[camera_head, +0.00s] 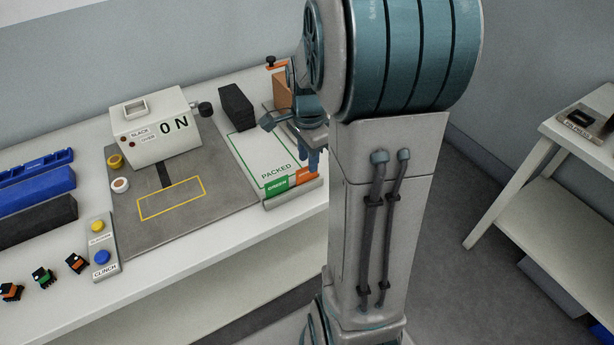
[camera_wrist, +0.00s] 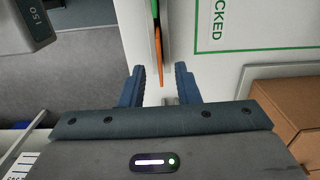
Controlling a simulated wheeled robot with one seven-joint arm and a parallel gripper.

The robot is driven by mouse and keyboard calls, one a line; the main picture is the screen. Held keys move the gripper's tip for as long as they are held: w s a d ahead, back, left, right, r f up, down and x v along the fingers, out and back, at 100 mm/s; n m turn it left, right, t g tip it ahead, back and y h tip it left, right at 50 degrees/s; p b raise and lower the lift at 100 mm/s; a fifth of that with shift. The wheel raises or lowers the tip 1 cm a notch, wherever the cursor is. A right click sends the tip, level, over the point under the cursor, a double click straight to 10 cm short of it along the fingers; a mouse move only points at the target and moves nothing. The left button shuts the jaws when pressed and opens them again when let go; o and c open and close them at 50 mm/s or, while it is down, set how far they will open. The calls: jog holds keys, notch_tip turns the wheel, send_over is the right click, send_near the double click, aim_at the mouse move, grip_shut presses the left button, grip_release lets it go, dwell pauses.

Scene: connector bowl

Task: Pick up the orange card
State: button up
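The orange card (camera_head: 307,171) stands upright beside the green card (camera_head: 277,186) in a grey holder (camera_head: 294,194) at the front of the PACKED area (camera_head: 262,155). In the wrist view the orange card (camera_wrist: 158,47) shows nearly edge-on as a thin strip, with the green card (camera_wrist: 154,8) beyond it. My gripper (camera_wrist: 159,70) is open, with one blue finger on each side of the orange card's near end. No contact shows between fingers and card. In the head view my gripper (camera_head: 309,160) is just above and behind the orange card, partly hidden by my arm.
A cardboard box (camera_wrist: 295,105) lies close to my gripper's right in the wrist view. A black block (camera_head: 237,107) and a white machine (camera_head: 155,127) stand farther left. A second table (camera_head: 560,128) is at the right, across open floor.

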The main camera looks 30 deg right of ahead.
aim_at(307, 178)
notch_tip(307, 178, down, 4)
jog(key=shift+a+f, duration=0.1)
jog(key=shift+a, duration=0.05)
grip_shut()
